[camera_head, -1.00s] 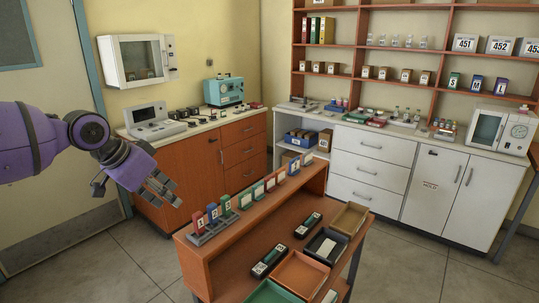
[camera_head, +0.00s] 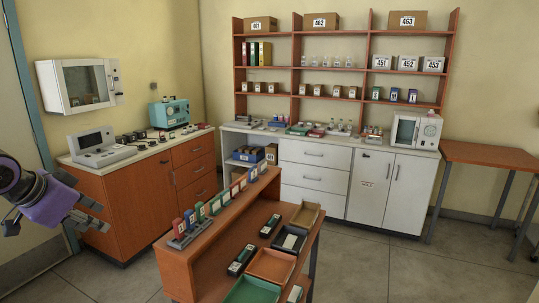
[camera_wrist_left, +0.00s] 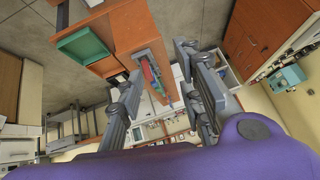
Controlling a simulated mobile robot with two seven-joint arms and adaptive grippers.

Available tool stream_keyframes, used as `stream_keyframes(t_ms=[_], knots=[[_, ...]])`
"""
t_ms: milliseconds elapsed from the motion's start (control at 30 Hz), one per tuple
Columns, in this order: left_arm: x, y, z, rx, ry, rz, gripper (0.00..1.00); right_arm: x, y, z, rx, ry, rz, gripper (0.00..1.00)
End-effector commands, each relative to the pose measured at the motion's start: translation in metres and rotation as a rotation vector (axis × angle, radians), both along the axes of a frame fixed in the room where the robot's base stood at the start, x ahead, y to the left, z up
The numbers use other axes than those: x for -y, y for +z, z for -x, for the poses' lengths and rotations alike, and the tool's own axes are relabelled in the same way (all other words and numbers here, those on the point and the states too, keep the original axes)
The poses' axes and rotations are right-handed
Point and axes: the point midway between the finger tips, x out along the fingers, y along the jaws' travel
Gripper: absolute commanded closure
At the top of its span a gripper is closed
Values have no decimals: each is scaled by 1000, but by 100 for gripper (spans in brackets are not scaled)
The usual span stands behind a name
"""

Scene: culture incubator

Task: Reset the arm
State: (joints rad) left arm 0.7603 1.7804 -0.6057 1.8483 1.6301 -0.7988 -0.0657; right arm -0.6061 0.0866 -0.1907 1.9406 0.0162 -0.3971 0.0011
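My left arm, in purple and grey, comes in at the left edge of the head view. Its left gripper (camera_head: 84,212) hangs in the air in front of the wooden cabinet, left of the orange-brown rack table. In the left wrist view the two grey fingers of the left gripper (camera_wrist_left: 158,72) stand wide apart. Nothing is held between them; the rack table shows beyond the gap. My right arm and right gripper are in neither view.
The rack table (camera_head: 184,262) holds coloured labelled cards, a green tray (camera_head: 252,290) and an orange tray (camera_head: 271,265). A wooden cabinet (camera_head: 131,211) carries instruments. A white cabinet (camera_head: 315,175) and shelves stand behind. Floor at right (camera_head: 400,270) is clear.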

Motion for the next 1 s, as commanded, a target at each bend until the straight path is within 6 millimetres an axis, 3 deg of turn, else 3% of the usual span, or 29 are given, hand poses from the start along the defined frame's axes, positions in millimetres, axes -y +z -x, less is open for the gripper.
stream_keyframes(t_ms=[133,267,467,600,767,1000], knots=[[23,-27,-26,101,-85,-60,67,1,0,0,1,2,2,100],[51,-75,-38,168,-159,-82,67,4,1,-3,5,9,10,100],[111,-175,-26,256,-239,-46,67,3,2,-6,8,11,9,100],[153,-246,8,311,-236,9,67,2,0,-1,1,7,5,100],[188,-314,65,341,-162,70,67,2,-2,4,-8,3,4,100],[215,-399,179,290,71,128,67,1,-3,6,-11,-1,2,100]])
